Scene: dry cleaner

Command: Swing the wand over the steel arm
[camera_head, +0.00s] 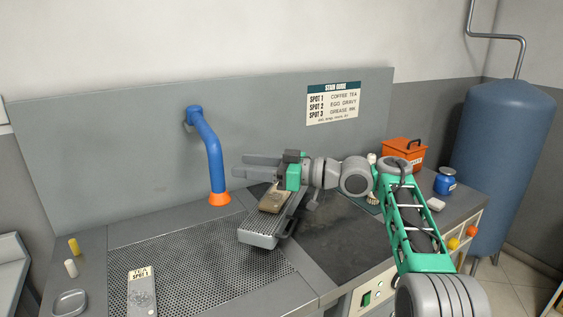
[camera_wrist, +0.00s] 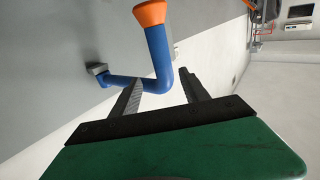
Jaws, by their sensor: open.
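The wand (camera_head: 210,150) is a blue bent pipe with an orange flared nozzle (camera_head: 220,199). It is mounted on the grey back panel and hangs down over the perforated table. The steel arm (camera_head: 262,234) is a grey perforated board to its right, with a tan-brown item (camera_head: 276,198) lying on it. My gripper (camera_head: 240,166) is open and empty, above the steel arm and just right of the wand. In the wrist view my gripper's fingers (camera_wrist: 160,78) point toward the wand (camera_wrist: 160,55). One finger overlaps the pipe's bend; contact cannot be told.
A swatch marked SPOT 1 (camera_head: 141,290), a yellow bottle (camera_head: 74,246) and a dish (camera_head: 69,302) are at the left. An orange box (camera_head: 403,157) and blue jar (camera_head: 445,181) stand at the right. A blue tank (camera_head: 500,150) stands beyond. The perforated tabletop (camera_head: 190,265) is mostly clear.

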